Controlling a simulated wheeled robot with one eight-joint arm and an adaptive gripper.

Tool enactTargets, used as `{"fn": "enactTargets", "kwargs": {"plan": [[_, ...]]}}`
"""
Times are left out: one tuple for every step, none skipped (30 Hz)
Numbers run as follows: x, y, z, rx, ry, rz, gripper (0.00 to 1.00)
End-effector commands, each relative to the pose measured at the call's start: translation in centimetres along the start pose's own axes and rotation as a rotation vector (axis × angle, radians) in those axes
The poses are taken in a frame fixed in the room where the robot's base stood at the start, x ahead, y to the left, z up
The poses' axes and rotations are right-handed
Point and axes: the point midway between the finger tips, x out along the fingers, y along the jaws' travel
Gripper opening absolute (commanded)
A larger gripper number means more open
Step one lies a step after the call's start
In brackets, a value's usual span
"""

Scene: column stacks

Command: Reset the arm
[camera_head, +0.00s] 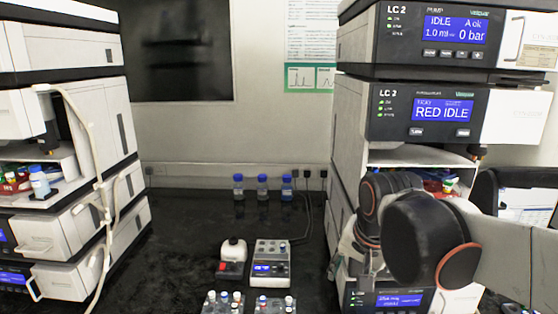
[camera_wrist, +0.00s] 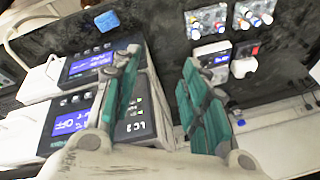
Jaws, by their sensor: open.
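My arm reaches in front of the right instrument stack (camera_head: 345,120) in the head view, bent at its dark joints. My gripper (camera_wrist: 160,85) shows in the wrist view with its two green-padded fingers spread apart. Nothing is between them. Beyond the left finger are stack modules with lit blue displays, one of them marked LC 2 (camera_wrist: 135,120). In the head view my gripper is mostly hidden by the arm and cannot be made out clearly.
A left instrument stack (camera_head: 70,110) with a pale hose stands opposite. Between the stacks, the dark bench (camera_head: 180,240) holds three blue-capped bottles (camera_head: 262,188), a small device with a display (camera_head: 271,265), a red-switched device (camera_head: 232,258) and vial racks (camera_head: 222,304). The bench's left middle is clear.

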Motion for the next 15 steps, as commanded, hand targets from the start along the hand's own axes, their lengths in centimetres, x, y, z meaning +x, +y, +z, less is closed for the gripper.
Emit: {"fn": "enactTargets", "kwargs": {"plan": [[-0.6, 1.2, 0.8, -0.038, 0.018, -0.007, 0.41], [-0.9, 1.8, 1.2, -0.065, 0.030, -0.012, 0.41], [-1.3, 2.6, 1.8, -0.102, 0.046, -0.017, 0.41], [-1.5, 3.2, 2.2, -0.129, 0.058, -0.021, 0.41], [-1.8, 3.8, 2.6, -0.157, 0.071, -0.024, 0.41], [-2.0, 4.5, 3.2, -0.193, 0.087, -0.028, 0.41], [-2.2, 5.1, 3.7, -0.220, 0.100, -0.030, 0.41], [-2.3, 5.7, 4.1, -0.247, 0.112, -0.031, 0.41], [-2.4, 6.5, 4.7, -0.284, 0.130, -0.033, 0.41], [-2.5, 7.0, 5.2, -0.311, 0.142, -0.033, 0.41], [-2.6, 7.5, 5.6, -0.337, 0.154, -0.034, 0.41], [-2.6, 8.1, 6.1, -0.369, 0.170, -0.033, 0.41], [-2.6, 8.6, 6.5, -0.392, 0.181, -0.032, 0.41], [-2.6, 8.9, 6.8, -0.414, 0.192, -0.031, 0.41], [-2.5, 9.4, 7.2, -0.440, 0.204, -0.030, 0.41]]}}
